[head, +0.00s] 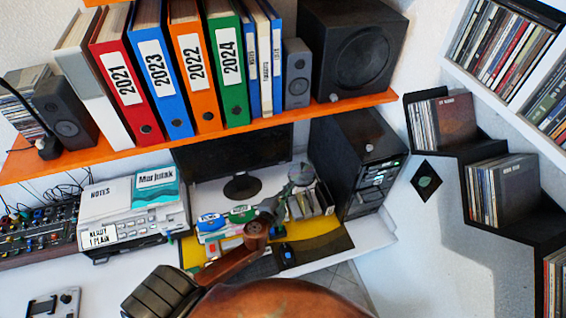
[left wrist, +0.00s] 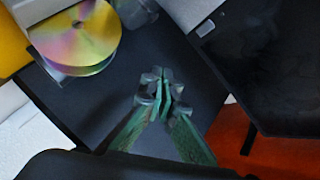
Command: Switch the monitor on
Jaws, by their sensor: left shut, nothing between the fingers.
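The monitor (head: 215,160) has a dark screen and stands on the white desk under the orange shelf, which hides its top edge. Its stand (head: 242,187) is visible below. My left gripper (head: 300,176) is near the monitor's lower right, between it and the black computer tower (head: 352,165). In the left wrist view my left gripper (left wrist: 163,88) has its green fingers closed together with nothing between them. A dark flat surface lies behind the fingertips; I cannot tell whether they touch it. No power button or lit light on the monitor can be made out. My right gripper is not seen.
The orange shelf (head: 270,118) with binders and speakers overhangs the desk. Disc cases (head: 318,200) stand in front of the tower. A shiny disc (left wrist: 75,38) shows in the left wrist view. Papers and a printer (head: 135,225) stand at the left. Wall shelves with discs are at right.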

